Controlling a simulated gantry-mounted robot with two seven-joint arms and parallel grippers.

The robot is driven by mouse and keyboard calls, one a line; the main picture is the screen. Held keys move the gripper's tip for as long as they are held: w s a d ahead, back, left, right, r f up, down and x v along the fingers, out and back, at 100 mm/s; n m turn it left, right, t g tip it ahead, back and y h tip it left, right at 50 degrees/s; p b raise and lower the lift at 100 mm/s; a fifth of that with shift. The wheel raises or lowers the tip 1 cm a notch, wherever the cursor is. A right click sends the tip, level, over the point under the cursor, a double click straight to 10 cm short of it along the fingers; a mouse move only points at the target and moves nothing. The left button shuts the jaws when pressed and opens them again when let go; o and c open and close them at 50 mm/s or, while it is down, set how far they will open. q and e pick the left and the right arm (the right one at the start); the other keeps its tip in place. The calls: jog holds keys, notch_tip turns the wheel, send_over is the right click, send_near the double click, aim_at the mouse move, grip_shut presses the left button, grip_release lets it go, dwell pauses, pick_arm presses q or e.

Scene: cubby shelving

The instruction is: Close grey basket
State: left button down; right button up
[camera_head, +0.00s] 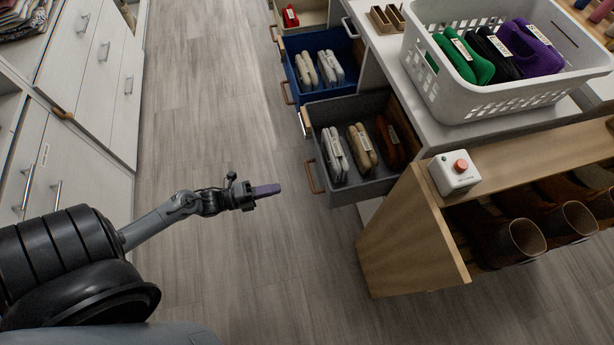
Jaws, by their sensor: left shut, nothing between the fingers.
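The grey basket (353,190) is a drawer-like bin pulled out from the shelving unit, right of centre. It holds several folded items in white, tan and brown, and has a brown loop handle (312,177) on its front. My left gripper (267,190) is shut and empty, with purple fingertips pointing right over the floor. In the picture it lies a short way left of the handle and apart from it. My right gripper is not in view.
A blue basket (291,86) stands pulled out beyond the grey one. A white laundry basket (468,104) sits on top of the unit. A wooden shoe rack (405,245) with a white button box (454,174) is nearer. The wooden floor (210,110) between the cabinets is clear.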

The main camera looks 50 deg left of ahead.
pick_arm(q)
jog(key=b, duration=0.4)
send_near(325, 177)
jog(key=x, duration=0.5)
jog(key=shift+w+a+f, duration=0.1)
jog(key=shift+a+f, duration=0.05)
jog(key=shift+f, duration=0.05)
jog(key=shift+x, duration=0.8)
jog(key=shift+w, duration=0.1)
